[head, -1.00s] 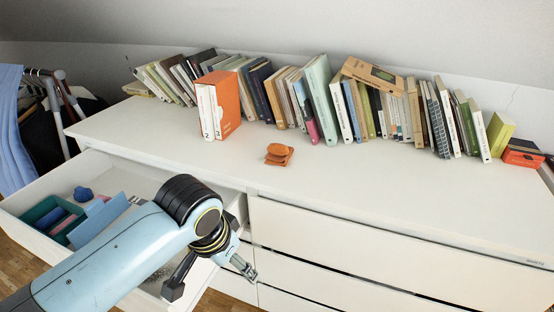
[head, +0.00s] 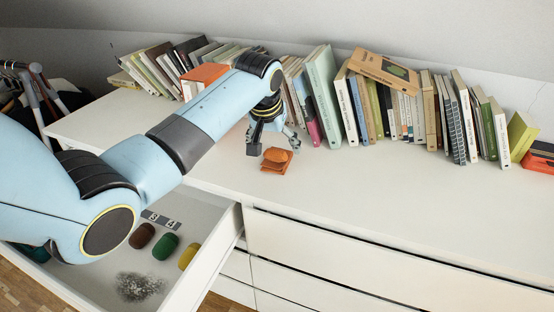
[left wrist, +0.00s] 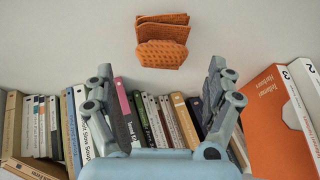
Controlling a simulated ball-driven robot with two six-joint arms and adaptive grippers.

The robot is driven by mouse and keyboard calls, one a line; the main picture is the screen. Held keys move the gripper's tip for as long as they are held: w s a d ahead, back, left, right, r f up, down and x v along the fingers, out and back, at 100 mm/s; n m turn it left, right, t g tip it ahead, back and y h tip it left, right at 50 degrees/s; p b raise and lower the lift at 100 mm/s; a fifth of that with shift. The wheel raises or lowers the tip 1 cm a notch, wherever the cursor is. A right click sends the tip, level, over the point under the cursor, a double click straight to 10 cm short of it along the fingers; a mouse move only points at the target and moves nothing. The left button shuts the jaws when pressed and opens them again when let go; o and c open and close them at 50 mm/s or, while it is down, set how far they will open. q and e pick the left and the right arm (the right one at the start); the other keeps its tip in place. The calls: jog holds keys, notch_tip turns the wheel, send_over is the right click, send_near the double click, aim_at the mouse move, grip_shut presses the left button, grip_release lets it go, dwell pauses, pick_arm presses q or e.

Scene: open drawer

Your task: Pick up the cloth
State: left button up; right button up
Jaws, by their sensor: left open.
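The cloth (head: 276,160) is a small folded orange-brown piece lying on the white dresser top. It also shows in the left wrist view (left wrist: 162,42), at the top middle, with a dotted texture. My left gripper (head: 274,148) is just behind and above the cloth in the head view. In the left wrist view its two fingers (left wrist: 162,80) are spread wide with nothing between them, and the cloth lies beyond their tips. The gripper and cloth look apart. My right gripper is not in view.
A row of books (head: 385,110) stands along the wall behind the cloth. An orange box (head: 205,76) is partly hidden by my left arm. The open drawer (head: 205,262) below holds brown, green and yellow objects.

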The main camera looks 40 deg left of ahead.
aim_at(276, 149)
pick_arm(q)
jog(key=b+x, duration=0.1)
jog(key=x, duration=0.4)
jog(key=shift+w+a+f, duration=0.1)
jog(key=shift+w+a, duration=0.1)
jog(key=shift+w, duration=0.1)
jog(key=c, duration=0.9)
